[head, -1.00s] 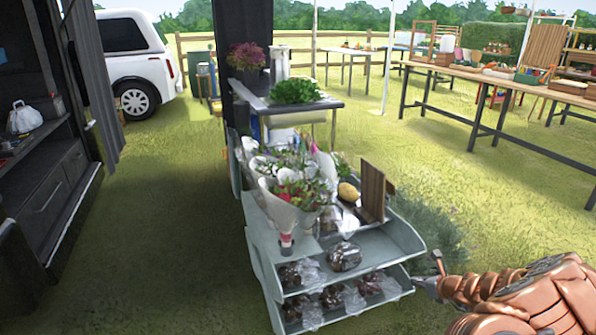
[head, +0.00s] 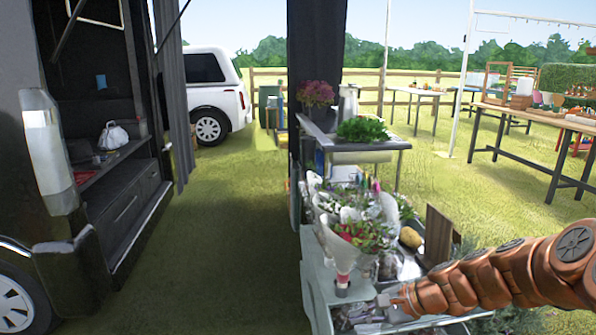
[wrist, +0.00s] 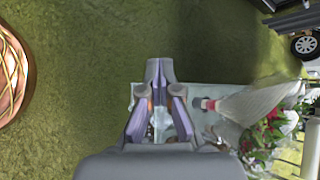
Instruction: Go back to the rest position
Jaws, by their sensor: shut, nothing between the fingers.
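My gripper (wrist: 158,68) is shut and empty in the wrist view, its fingertips together. In the head view my gripper (head: 385,299) is at the end of my copper-coloured arm, which comes in from the right. It appears over the front of the grey-blue flower stand (head: 312,285). I cannot tell how far above the stand it is. A bouquet in white wrapping (head: 343,245) stands on the stand, just behind the gripper; it also shows right of the fingers in the wrist view (wrist: 250,103). The stand's lower shelves are mostly hidden by my arm and the frame edge.
A black van (head: 60,215) stands open on the left, with a white bag (head: 113,135) inside. A side table (head: 370,144) with leafy greens (head: 369,129) is behind the stand. A long wooden table (head: 545,118) is at the right. Grass between van and stand is free.

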